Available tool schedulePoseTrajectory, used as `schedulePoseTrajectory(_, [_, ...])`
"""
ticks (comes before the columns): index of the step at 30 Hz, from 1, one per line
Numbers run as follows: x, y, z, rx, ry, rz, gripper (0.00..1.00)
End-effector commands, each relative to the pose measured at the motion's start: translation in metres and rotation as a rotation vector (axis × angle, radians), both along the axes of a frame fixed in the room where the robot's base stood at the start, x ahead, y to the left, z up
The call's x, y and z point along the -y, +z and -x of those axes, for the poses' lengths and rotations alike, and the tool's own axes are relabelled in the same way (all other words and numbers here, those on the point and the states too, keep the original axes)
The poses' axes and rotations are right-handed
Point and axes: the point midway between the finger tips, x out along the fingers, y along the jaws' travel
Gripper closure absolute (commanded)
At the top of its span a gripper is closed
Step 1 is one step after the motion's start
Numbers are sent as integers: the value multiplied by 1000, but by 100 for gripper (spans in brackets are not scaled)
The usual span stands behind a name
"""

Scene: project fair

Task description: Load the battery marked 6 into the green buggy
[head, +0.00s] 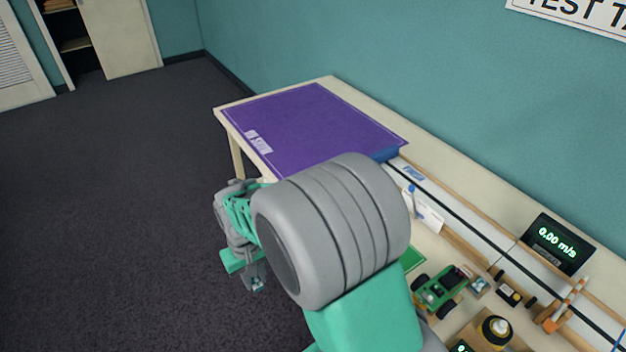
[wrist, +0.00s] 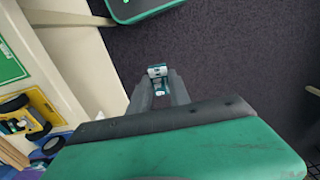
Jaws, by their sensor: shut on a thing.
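My gripper (head: 257,284) is shut on a small teal and white battery (wrist: 157,73), held between the fingertips in the wrist view (wrist: 158,88). Its number is too small to read. In the head view my gripper hangs over the dark floor, off the left side of the table. The green buggy (head: 440,289) stands on the table at the lower right, well away from my gripper. It has black wheels and an open top; I cannot tell what is inside its bay. My arm hides part of the table.
A purple mat (head: 310,125) covers the table's far end. A track (head: 480,230) runs along the wall side, with a speed display (head: 556,243). A yellow-black device (head: 495,329) and an orange stand (head: 563,308) are near the buggy. The wrist view shows a yellow wheeled vehicle (wrist: 38,102).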

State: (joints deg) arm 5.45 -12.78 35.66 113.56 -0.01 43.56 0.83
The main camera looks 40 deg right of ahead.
Motion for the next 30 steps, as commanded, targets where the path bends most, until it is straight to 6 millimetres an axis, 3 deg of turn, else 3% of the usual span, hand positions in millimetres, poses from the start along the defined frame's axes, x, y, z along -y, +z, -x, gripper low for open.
schedulePoseTrajectory(4, [66, 19, 3, 0, -210, 0, 100])
schedulePoseTrajectory(8, [136, 34, 21, 0, -435, 1, 100])
schedulePoseTrajectory(11, [195, 47, 48, 0, -630, 1, 100])
schedulePoseTrajectory(14, [250, 59, 88, 1, -831, 1, 100])
schedulePoseTrajectory(18, [313, 74, 159, 0, -1102, 0, 100])
schedulePoseTrajectory(21, [344, 83, 213, -1, -1277, 0, 100])
schedulePoseTrajectory(24, [363, 90, 259, 1, -1413, 1, 100])
schedulePoseTrajectory(27, [372, 93, 291, 1, -1503, 1, 100])
schedulePoseTrajectory(30, [376, 94, 307, 2, -1548, 2, 100])
